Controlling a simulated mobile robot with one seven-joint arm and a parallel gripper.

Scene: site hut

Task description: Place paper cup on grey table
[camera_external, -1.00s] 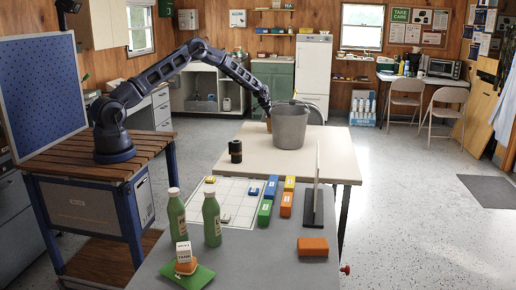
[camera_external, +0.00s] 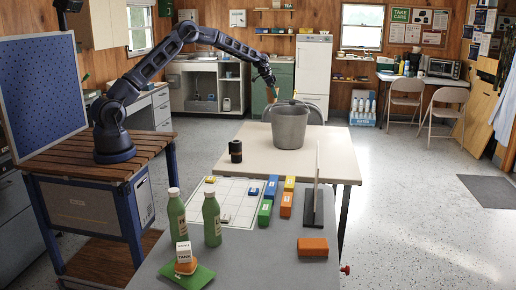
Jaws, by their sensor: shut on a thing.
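The grey table (camera_external: 262,257) is in the foreground, with a white grid sheet, bottles and blocks on it. My gripper (camera_external: 273,88) is above the far side of the cream table, just behind and above the left rim of a grey bucket. It is shut on a small brown thing (camera_external: 271,96), which looks like the paper cup. The cup is held in the air, above the cream table top. It is small here, and the bucket and fingers hide part of it.
The grey bucket (camera_external: 289,128) and a dark cylinder (camera_external: 235,151) stand on the cream table (camera_external: 322,160). Two green bottles (camera_external: 212,220), coloured blocks (camera_external: 287,204), an upright panel (camera_external: 317,190) and an orange block (camera_external: 313,247) crowd the grey table. Its front middle is bare.

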